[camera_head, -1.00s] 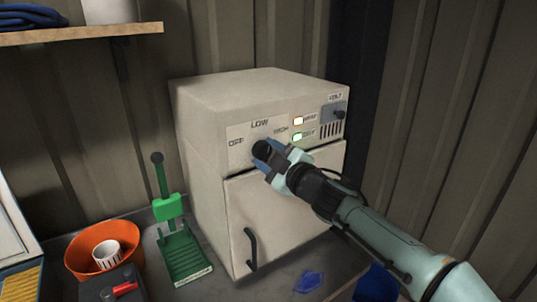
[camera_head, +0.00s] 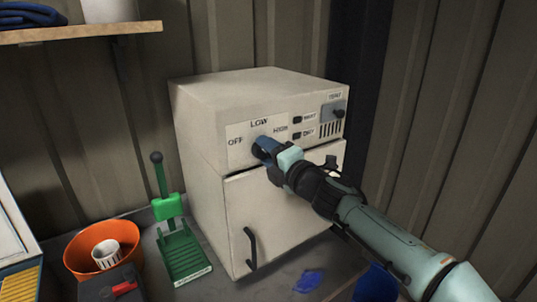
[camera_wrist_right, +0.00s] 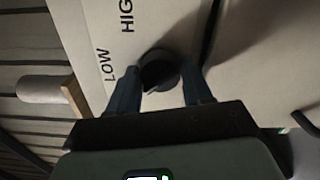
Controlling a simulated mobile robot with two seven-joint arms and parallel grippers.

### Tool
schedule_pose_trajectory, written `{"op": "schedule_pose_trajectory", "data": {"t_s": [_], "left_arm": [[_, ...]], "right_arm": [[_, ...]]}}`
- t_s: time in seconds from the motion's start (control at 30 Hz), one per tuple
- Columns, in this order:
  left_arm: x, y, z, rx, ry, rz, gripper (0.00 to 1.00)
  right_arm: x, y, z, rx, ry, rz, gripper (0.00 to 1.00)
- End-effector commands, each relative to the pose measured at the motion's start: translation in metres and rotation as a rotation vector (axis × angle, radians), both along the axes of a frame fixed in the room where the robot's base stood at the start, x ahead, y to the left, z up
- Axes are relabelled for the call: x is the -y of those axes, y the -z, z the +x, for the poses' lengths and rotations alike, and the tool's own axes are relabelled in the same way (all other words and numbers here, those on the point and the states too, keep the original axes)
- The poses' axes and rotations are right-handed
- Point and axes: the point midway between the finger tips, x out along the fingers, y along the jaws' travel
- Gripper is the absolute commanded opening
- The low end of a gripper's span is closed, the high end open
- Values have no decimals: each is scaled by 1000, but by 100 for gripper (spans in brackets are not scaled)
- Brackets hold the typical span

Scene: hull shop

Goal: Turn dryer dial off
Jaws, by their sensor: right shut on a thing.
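The dryer (camera_head: 250,95) is a cream box with a door and a front panel marked OFF, LOW and HIGH. Its black dial (camera_wrist_right: 160,72) sits between the two blue fingers of my right gripper (camera_wrist_right: 162,92) in the wrist view. In the head view my right gripper (camera_head: 264,149) is at the panel, shut on the dial and covering most of it. The dial's pointer is hidden in the head view, and its exact direction is hard to read in the wrist view. Two indicator windows (camera_head: 297,120) on the panel are dark. My left gripper is not in view.
A vent knob (camera_head: 339,113) is at the panel's right, and a black door handle (camera_head: 251,248) is below. A green stand (camera_head: 182,255), an orange bowl (camera_head: 75,262) and a blue scrap (camera_head: 309,281) are on the bench. A shelf (camera_head: 80,34) is at upper left.

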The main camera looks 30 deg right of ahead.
Motion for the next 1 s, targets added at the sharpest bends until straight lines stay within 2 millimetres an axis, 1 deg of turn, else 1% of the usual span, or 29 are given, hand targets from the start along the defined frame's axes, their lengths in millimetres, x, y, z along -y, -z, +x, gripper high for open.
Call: {"op": "schedule_pose_trajectory", "data": {"t_s": [0.2,0.4,0.67,1.0], "left_arm": [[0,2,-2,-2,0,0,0],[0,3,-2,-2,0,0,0],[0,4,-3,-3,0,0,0],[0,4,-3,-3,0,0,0]], "right_arm": [[1,0,0,12,2,-157,19],[1,0,0,19,2,-252,19],[1,-1,0,24,2,-310,19],[0,-1,0,25,2,-318,19]]}}
